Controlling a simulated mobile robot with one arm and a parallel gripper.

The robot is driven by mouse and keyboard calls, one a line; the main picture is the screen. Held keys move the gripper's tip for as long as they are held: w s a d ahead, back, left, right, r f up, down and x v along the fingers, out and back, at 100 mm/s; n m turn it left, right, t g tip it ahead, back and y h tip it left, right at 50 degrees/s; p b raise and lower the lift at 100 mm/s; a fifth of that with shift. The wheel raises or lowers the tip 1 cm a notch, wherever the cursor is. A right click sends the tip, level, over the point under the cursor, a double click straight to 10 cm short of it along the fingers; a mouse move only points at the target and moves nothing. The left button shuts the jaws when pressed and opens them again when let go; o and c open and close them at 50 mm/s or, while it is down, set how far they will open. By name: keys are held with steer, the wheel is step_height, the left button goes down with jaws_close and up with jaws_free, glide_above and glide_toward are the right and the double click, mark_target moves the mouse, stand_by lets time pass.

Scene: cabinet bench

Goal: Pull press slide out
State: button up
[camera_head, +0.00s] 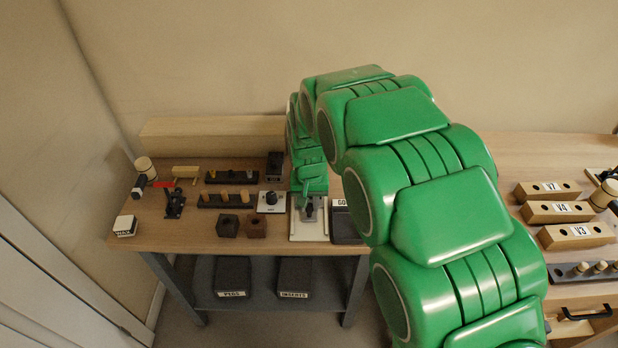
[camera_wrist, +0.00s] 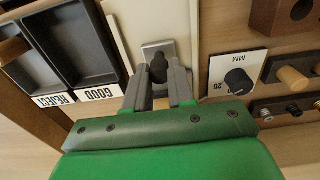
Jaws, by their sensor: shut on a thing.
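The press slide (camera_wrist: 152,48) is a light grey metal piece with a dark knob, on a pale base plate (camera_head: 309,231) near the bench's front edge. My gripper (camera_wrist: 160,78) comes down over it with its two grey fingers on either side of the dark knob. The fingers are shut on the press slide. In the head view my gripper (camera_head: 309,208) is over the plate, and my green arm hides what stands behind. The exact contact between fingers and knob is partly hidden.
Right of the plate are the dark GOOD and REJECT trays (camera_wrist: 83,45). Left is a white dial panel (camera_head: 271,201). Dark blocks (camera_head: 228,226) and peg racks (camera_head: 228,199) stand further left. Bins (camera_head: 233,275) sit on the lower shelf. Free floor lies before the bench.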

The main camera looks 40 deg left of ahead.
steer(key=shift+s+d+r, duration=0.15)
steer(key=shift+s+d, duration=1.1)
steer(key=shift+s, duration=0.05)
steer(key=shift+s+d, duration=0.45)
steer(key=o, duration=0.8)
steer(key=shift+c, duration=0.2)
step_height(320, 180, up, 7)
stand_by(0.6)
